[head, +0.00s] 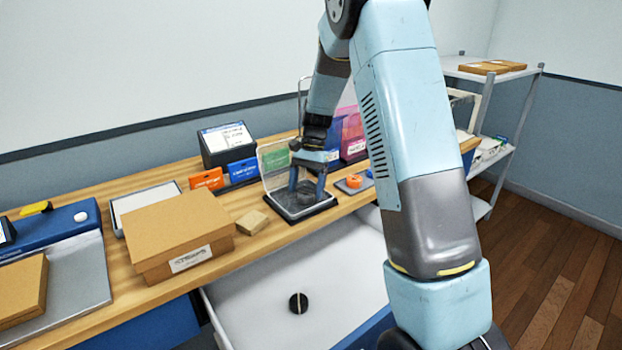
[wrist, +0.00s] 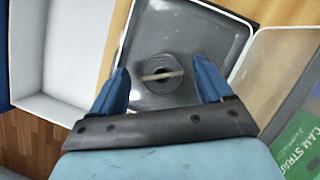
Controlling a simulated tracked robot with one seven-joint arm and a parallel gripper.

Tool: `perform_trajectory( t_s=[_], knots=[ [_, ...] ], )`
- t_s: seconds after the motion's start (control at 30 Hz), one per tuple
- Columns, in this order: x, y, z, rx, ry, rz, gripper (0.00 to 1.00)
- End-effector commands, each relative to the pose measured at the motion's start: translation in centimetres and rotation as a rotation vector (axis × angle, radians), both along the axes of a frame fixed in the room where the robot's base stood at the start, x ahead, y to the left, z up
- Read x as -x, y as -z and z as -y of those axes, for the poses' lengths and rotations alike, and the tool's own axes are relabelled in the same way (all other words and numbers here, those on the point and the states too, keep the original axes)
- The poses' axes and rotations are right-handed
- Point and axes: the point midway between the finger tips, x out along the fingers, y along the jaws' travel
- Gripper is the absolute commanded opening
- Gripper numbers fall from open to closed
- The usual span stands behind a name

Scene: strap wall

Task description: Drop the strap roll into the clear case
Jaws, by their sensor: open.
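The clear case (head: 290,214) stands open on the bench, its transparent lid raised; in the wrist view its dark base (wrist: 133,97) lies below my gripper. A dark grey strap roll (wrist: 162,86) with a pale band across it lies inside the case; it also shows in the head view (head: 306,188). My gripper (head: 307,180) is open over the case, and in the wrist view its two blue fingers (wrist: 160,68) stand apart on either side of the roll, with visible gaps. Whether the fingertips reach the roll's height is unclear.
A second dark roll (head: 298,303) lies in the white open drawer (head: 255,285) below the bench. A cardboard box (head: 180,232) and a small tan block (head: 252,222) stand left of the case. A grey tray with an orange item (head: 354,181) is to its right.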

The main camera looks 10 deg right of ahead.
Motion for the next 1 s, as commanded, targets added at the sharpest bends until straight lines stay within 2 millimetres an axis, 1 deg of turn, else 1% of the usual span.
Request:
perform_trajectory(
  t_s=[0.13, 0.23, 0.37, 0.7, 0.83, 1.0],
  knots=[
    [-0.2, -0.4, 0.1, 0.0, 0.0, 0.001, 0.79],
    [-0.6, -1.4, 0.3, -0.001, 0.0, 0.003, 0.79],
    [-1.3, -3.4, 0.9, 0.0, -0.001, 0.004, 0.79],
    [-3.5, -9.4, 2.5, 0.0, 0.001, 0.003, 0.79],
    [-4.1, -11.1, 2.9, 0.0, 0.001, 0.001, 0.79],
    [-4.5, -12.3, 3.2, 0.0, 0.001, 0.0, 0.79]
  ],
)
